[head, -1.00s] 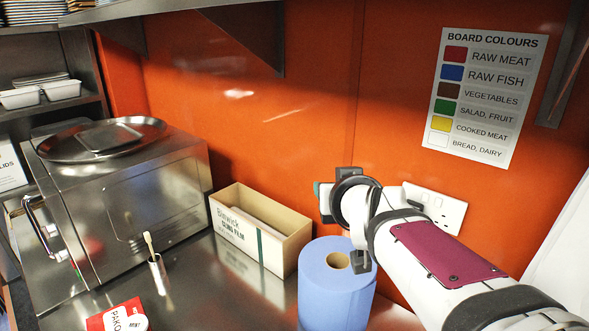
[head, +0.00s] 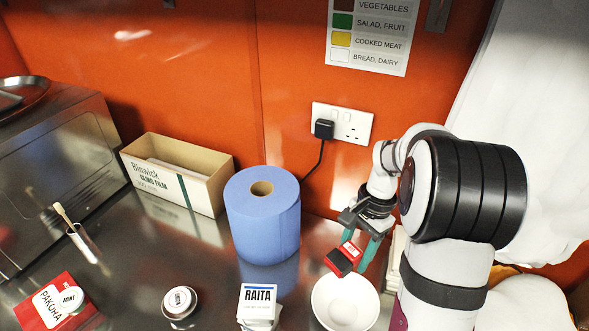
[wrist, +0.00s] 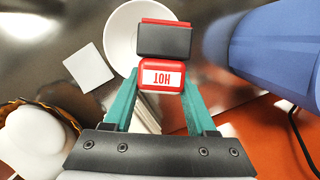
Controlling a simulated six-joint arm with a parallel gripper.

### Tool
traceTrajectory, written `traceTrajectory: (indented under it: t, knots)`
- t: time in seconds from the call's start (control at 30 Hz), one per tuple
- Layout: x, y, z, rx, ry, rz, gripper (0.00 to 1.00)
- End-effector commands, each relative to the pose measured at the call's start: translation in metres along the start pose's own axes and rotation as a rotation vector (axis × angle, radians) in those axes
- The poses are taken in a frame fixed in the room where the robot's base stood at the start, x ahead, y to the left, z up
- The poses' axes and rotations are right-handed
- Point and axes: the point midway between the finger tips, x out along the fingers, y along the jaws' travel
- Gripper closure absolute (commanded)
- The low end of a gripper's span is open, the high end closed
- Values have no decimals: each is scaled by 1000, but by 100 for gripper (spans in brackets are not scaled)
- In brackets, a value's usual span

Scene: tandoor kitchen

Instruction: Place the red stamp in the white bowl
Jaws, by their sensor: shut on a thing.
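My gripper (head: 362,250) is shut on the red stamp (head: 344,258), with its green fingers on either side of it. In the wrist view the stamp (wrist: 163,76) shows a white label reading HOT and a dark block at its far end. The white bowl (head: 345,312) stands on the steel counter. In the head view the stamp is over the bowl's far rim, tilted. In the wrist view the bowl (wrist: 122,40) is partly hidden behind the stamp. The stamp appears to be above the bowl; I cannot tell the exact gap.
A blue paper roll (head: 262,220) stands left of my gripper, with a cling film box (head: 175,175) beyond it. A RAITA tub (head: 258,305), a round MINT-style lid piece (head: 180,302) and a red PAKORA packet (head: 55,305) lie along the front. A plug (head: 323,129) hangs on the wall socket.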

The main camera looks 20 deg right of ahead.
Motion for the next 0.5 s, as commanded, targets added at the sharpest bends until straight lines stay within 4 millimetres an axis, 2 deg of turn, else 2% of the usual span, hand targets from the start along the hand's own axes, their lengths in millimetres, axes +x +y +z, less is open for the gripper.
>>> traceTrajectory:
  t: [0.03,0.17,0.33,0.5]
  knots:
    - [9,15,0,85,-69,-17,99]
    - [21,36,5,222,-179,-65,99]
    - [36,39,4,250,-202,-76,99]
    - [64,39,-1,248,-201,-75,99]
